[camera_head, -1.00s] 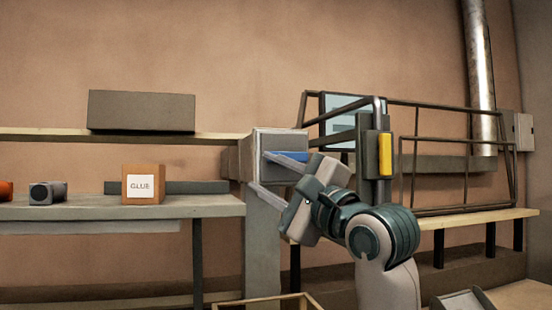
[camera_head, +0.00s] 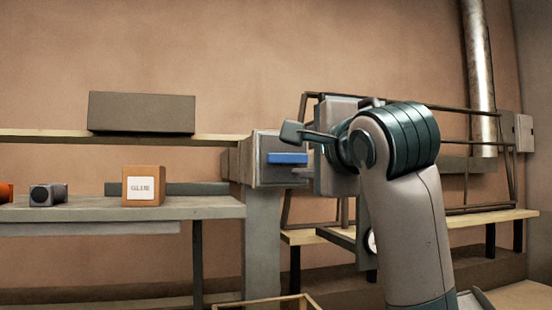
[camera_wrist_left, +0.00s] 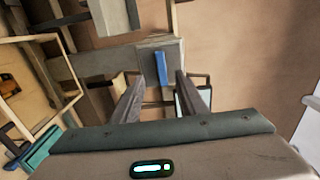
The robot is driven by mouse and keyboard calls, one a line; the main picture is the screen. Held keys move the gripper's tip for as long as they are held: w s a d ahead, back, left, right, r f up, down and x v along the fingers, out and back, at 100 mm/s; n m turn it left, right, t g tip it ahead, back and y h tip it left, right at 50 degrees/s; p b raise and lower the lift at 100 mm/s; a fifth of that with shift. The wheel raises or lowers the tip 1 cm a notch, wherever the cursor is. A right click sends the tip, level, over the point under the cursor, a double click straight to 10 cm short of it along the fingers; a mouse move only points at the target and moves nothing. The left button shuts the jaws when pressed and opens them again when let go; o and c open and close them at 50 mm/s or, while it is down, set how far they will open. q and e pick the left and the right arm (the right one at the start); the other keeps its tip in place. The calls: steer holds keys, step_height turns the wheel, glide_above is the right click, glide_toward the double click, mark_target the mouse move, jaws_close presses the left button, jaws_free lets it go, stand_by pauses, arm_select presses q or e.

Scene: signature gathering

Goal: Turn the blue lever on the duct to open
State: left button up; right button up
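The blue lever (camera_head: 287,158) lies level across the front of the square grey duct (camera_head: 261,177) in the head view. In the left wrist view the lever (camera_wrist_left: 161,69) runs up and down the picture on the duct's face (camera_wrist_left: 146,49). My left gripper (camera_head: 299,153) is just right of the lever in the head view. In the left wrist view its two fingers (camera_wrist_left: 160,92) are spread and empty. The lever shows beyond them, between their lines, with no visible contact. My right gripper is not in view.
A bench (camera_head: 150,207) at the left holds a GLUE box (camera_head: 143,186) and a small dark speaker-like box (camera_head: 48,193). A grey box (camera_head: 142,112) sits on the shelf above. A metal frame rack (camera_head: 455,140) stands behind my arm on the right.

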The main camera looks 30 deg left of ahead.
mark_target(275, 159)
arm_select(q)
steer(key=p+x, duration=0.8)
steer(key=x, duration=0.7)
steer(key=shift+w+a+r, duration=0.15)
steer(key=shift+w+a, duration=0.05)
steer(key=shift+a, duration=0.05)
steer(key=shift+w+a+f+p, duration=0.2)
steer(key=shift+w+a+p, duration=0.3)
steer(key=shift+p, duration=0.05)
jaws_close()
